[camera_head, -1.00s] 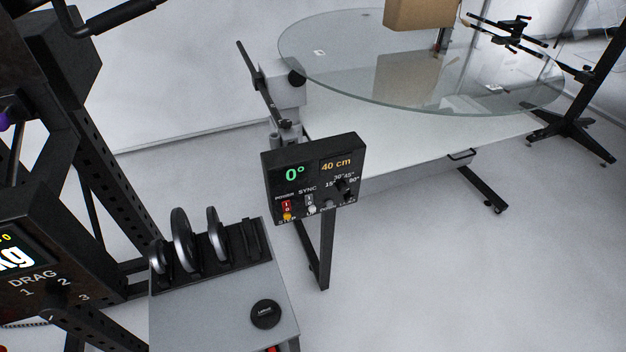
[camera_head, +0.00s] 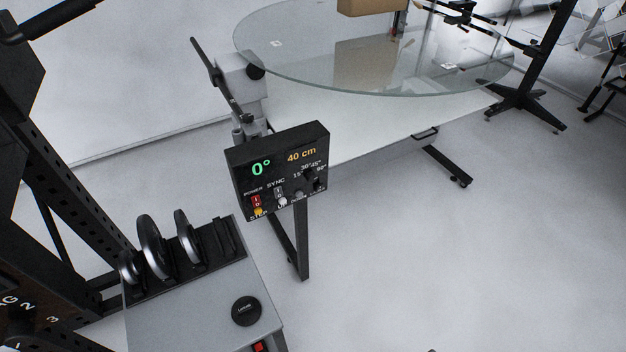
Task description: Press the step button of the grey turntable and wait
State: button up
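The turntable's black control box (camera_head: 281,171) stands on a leg near the middle of the view. Its displays read 0° in green and 40 cm in orange. A red power switch (camera_head: 256,202) sits at its lower left. The yellow step button (camera_head: 258,212) is just below that switch; its label is small and partly covered. A dial and other small controls are to the right. The round glass turntable top (camera_head: 440,82) lies behind, with a cardboard box on it. My gripper is not in view.
A grey cabinet (camera_head: 190,310) with metal discs in a black rack stands in front, left of the control box. A black perforated frame (camera_head: 75,210) rises at the left. A black stand (camera_head: 535,95) is at the far right.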

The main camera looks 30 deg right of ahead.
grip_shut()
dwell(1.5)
